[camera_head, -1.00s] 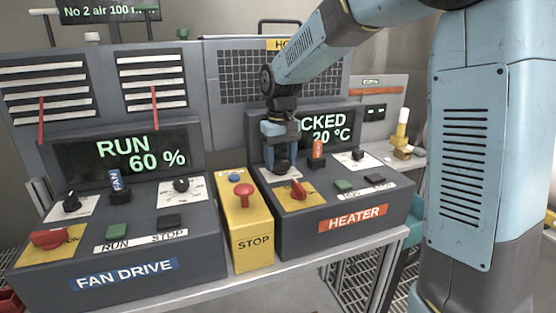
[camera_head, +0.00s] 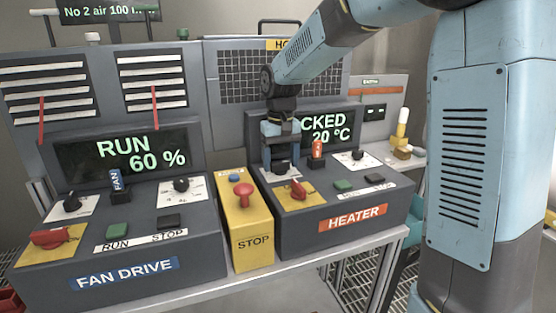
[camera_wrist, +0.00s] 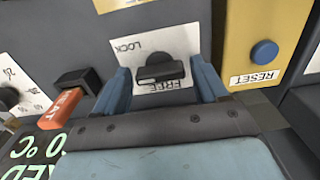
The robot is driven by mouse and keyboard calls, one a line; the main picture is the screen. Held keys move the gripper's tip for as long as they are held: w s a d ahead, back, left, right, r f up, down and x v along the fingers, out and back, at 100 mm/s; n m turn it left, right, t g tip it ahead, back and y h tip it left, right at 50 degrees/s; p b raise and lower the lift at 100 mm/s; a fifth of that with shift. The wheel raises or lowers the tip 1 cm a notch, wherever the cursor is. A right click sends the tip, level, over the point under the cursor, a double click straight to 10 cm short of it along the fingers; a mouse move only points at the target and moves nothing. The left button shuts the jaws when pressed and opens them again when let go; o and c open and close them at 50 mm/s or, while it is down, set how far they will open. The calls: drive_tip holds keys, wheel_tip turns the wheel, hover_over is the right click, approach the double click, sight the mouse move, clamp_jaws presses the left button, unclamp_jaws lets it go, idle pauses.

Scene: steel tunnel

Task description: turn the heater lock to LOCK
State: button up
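The heater lock is a black knob (camera_wrist: 160,68) with a bar-shaped grip on a white plate (camera_wrist: 128,46) marked LOCK at upper left and FREE at the lower edge in the wrist view. My gripper (camera_wrist: 165,80) has one blue finger on each side of the knob, with a gap to it on both sides. It is open and empty. In the head view my gripper (camera_head: 281,152) is over the lock knob (camera_head: 281,167) at the back left of the heater panel. The display (camera_head: 328,125) reads "CKED 20 °C", its left part hidden by my arm.
The orange-tagged key switch (camera_head: 316,152) stands close to the right of my gripper. The red heater handle (camera_head: 298,190) is just in front. The yellow box with the red STOP button (camera_head: 243,189) and blue RESET button (camera_wrist: 264,52) is beside the panel.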

sight(281, 162)
drive_tip(key=shift+o, duration=1)
drive_tip(key=shift+w+r, duration=0.15)
drive_tip(key=shift+r, duration=0.4)
wheel_tip(281, 162, up, 13)
drive_tip(key=shift+f, duration=0.15)
